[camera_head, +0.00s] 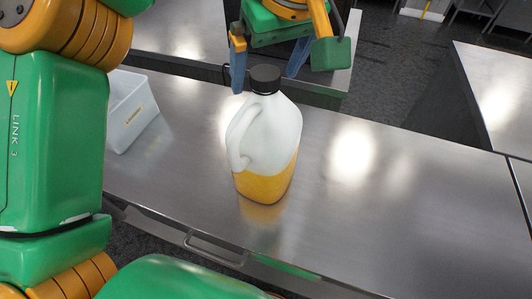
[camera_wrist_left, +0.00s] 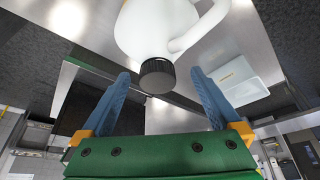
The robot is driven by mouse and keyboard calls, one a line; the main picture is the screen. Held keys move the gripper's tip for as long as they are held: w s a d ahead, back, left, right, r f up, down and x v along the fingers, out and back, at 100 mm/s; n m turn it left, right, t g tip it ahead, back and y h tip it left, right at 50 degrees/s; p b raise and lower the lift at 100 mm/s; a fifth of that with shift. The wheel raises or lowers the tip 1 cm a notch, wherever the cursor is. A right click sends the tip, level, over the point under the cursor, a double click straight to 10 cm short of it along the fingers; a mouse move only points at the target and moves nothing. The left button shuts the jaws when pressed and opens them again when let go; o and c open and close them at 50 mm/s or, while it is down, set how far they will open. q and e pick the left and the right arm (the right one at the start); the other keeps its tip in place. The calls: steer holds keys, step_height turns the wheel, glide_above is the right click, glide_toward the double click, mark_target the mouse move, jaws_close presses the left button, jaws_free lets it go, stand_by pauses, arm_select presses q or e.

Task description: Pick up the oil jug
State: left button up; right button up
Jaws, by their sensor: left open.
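The oil jug (camera_head: 265,150) stands upright on the steel counter in the head view. It is a translucent white jug with a black cap, a side handle facing left and yellow oil in its lower part. My left gripper (camera_head: 268,80) is beyond the jug's top, with its blue fingers apart on either side of the cap's height. In the left wrist view the jug (camera_wrist_left: 150,28) and its black cap (camera_wrist_left: 157,75) show ahead, between the lines of the open fingers (camera_wrist_left: 163,80). Nothing is held. My right gripper is not in view.
A clear plastic container (camera_head: 130,110) stands on the steel counter (camera_head: 370,200) left of the jug. The counter right of the jug is clear. Another steel counter (camera_head: 495,95) stands at the right, past a dark floor gap.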

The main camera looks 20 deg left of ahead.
mark_target(267, 74)
arm_select(q)
steer(key=x, duration=0.2)
steer(key=shift+a+f, duration=0.15)
steer(key=shift+f, duration=0.15)
steer(key=shift+w+f, duration=0.25)
steer(key=shift+w, duration=0.35)
steer(key=shift+s+r, duration=0.1)
steer(key=shift+s, duration=0.15)
steer(key=c, duration=0.9)
steer(key=shift+r, duration=0.1)
jaws_close()
